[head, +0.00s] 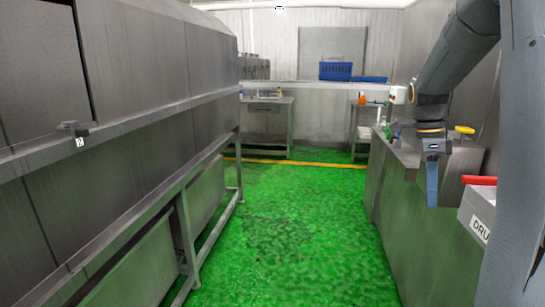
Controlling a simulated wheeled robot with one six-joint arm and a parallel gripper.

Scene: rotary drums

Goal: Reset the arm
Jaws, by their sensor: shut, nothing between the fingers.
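My arm comes down from the upper right of the head view. My gripper (432,190) hangs at its end, pointing down, with its blue-grey fingers together and nothing seen between them. It is in front of the metal cabinet (420,225) on the right, to the left of a grey box marked "DRU" (478,222), whose remaining letters are cut off by my own body. Whether the gripper touches the cabinet cannot be told.
A long steel machine (110,130) with a rail and legs lines the left. The green floor (290,230) is clear down the middle. A blue crate (335,71) stands on a shelf at the back. A yellow knob (464,130) and red handle (479,180) are near my arm.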

